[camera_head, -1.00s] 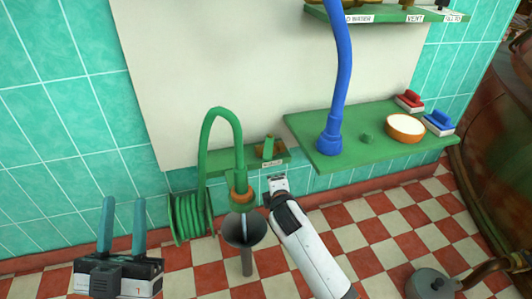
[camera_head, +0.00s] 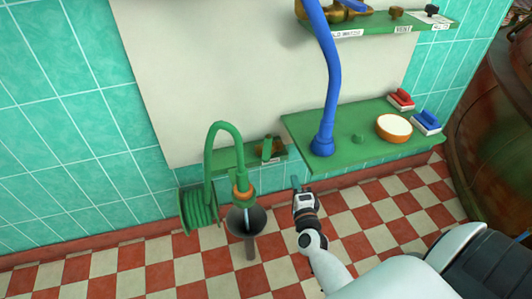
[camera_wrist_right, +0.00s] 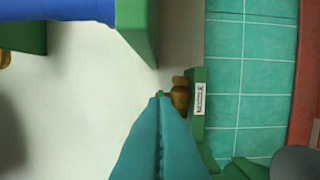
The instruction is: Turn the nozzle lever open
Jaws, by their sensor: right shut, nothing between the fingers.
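A small green shelf (camera_head: 240,161) with a label on its front edge is on the wall. A green lever-like part (camera_head: 267,149) stands on it beside a brass fitting. In the right wrist view the brass fitting (camera_wrist_right: 180,95) shows just beyond my fingertips, with a small green bit by them; I cannot tell whether they touch. A green hose (camera_head: 211,145) arches over to a nozzle with a brass-orange collar (camera_head: 241,192), above a grey funnel (camera_head: 258,222). My right gripper (camera_head: 295,182) is shut and empty, below and right of the small shelf; its teal fingers (camera_wrist_right: 160,98) are together.
A larger green shelf (camera_head: 345,161) juts out at right, with a blue hose (camera_head: 335,90), a bowl (camera_head: 393,128) and red and blue brushes. Coiled green hose (camera_head: 198,208) hangs at left. The checkered floor in front of the wall is mostly clear.

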